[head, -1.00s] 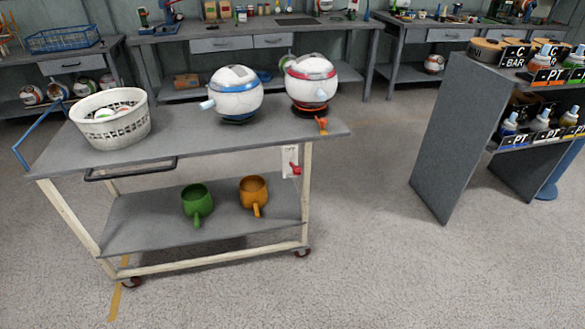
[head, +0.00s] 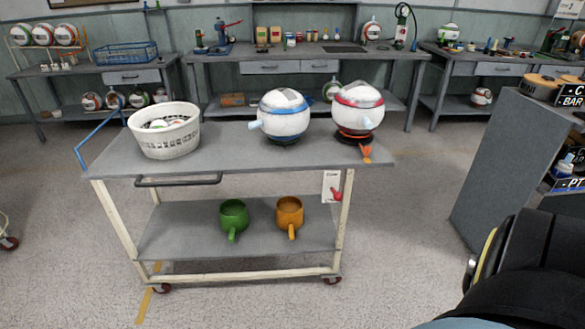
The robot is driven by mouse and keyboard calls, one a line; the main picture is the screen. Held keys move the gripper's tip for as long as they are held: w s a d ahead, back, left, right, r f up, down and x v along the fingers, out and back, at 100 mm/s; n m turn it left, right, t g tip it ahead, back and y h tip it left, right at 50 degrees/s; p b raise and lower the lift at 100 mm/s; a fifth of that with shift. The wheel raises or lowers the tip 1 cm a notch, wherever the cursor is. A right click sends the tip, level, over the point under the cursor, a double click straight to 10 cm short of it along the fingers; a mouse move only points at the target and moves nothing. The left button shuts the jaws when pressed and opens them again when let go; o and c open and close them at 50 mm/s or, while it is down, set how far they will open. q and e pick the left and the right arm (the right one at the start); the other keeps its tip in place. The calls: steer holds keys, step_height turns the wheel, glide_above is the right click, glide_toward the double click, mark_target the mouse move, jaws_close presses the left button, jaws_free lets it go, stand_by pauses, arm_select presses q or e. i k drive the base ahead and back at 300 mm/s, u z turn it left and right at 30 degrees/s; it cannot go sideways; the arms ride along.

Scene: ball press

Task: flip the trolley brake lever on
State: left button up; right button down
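The trolley (head: 225,167) stands ahead of me, with a grey top, a lower shelf and cream legs on red casters. A small red lever (head: 336,194) sits on a white plate (head: 328,181) at the trolley's right front leg, below the top. It appears to point down and to the right; its exact setting is too small to tell. A dark arm part of mine shows at the lower right, well to the right of the trolley. Neither gripper is in view.
On the trolley top are a white basket (head: 166,137), a blue-banded ball device (head: 284,118) and a red-banded one (head: 357,112). Green (head: 233,215) and orange (head: 289,213) mugs stand on the lower shelf. A grey shelf unit (head: 500,165) stands right. Floor before the trolley is clear.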

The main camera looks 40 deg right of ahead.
mark_target(338, 196)
steer(key=u, duration=0.05)
steer(key=k, duration=0.7)
steer(key=z, duration=0.95)
steer(key=i, duration=0.5)
steer(key=u, duration=0.05)
